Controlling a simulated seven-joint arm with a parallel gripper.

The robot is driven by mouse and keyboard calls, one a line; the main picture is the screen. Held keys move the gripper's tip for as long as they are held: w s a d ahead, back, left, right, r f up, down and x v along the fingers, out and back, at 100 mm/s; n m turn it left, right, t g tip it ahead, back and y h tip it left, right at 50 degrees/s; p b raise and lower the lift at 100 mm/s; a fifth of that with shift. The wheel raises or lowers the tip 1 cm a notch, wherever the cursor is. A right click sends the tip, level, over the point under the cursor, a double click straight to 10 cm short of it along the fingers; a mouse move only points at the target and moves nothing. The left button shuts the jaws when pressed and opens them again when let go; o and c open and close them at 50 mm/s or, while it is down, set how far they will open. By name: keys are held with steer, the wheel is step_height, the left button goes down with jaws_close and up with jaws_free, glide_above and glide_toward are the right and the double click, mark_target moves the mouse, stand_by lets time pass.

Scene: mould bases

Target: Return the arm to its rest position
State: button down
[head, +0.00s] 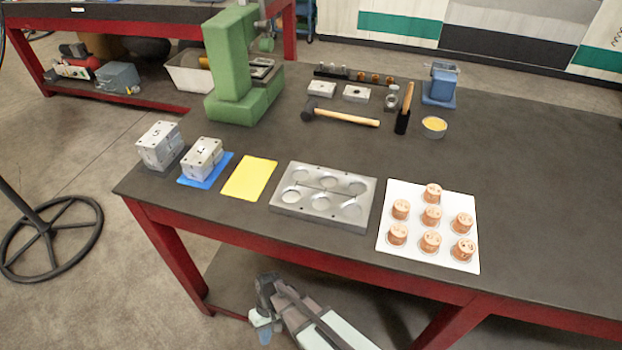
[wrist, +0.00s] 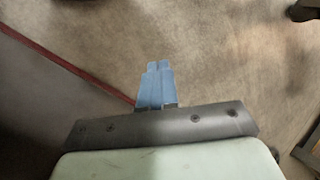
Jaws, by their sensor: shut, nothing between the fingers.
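My gripper (wrist: 158,68) is shut and empty; its blue fingers are pressed together over bare floor in the wrist view. In the head view, my gripper (head: 265,337) is low, in front of and below the table's front edge, apart from everything on the table. My arm reaches in from the bottom of the head view.
The dark table (head: 540,170) has a red frame. Along its front are numbered metal blocks (head: 158,145), a yellow sheet (head: 250,178), a metal plate with round pockets (head: 280,204), and a white board (head: 386,250) bearing several copper-coloured pieces. A green press (head: 230,70) stands behind.

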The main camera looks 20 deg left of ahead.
steer(key=w+d+f+m, duration=0.2)
steer(key=w+d, duration=0.1)
steer(key=d, duration=0.7)
steer(key=w+d+f+m, duration=0.1)
steer(key=w+d+m, duration=0.2)
steer(key=d, duration=0.8)
steer(key=s+d+m, duration=0.2)
steer(key=s+d, duration=0.2)
steer(key=d, duration=0.6)
steer(key=s+d+f+m+g, duration=0.1)
steer(key=s+d+m, duration=0.2)
steer(key=d, duration=0.7)
steer(key=shift+s+d, duration=0.4)
steer(key=shift+s, duration=0.15)
steer(key=c, duration=1.8)
jaws_free()
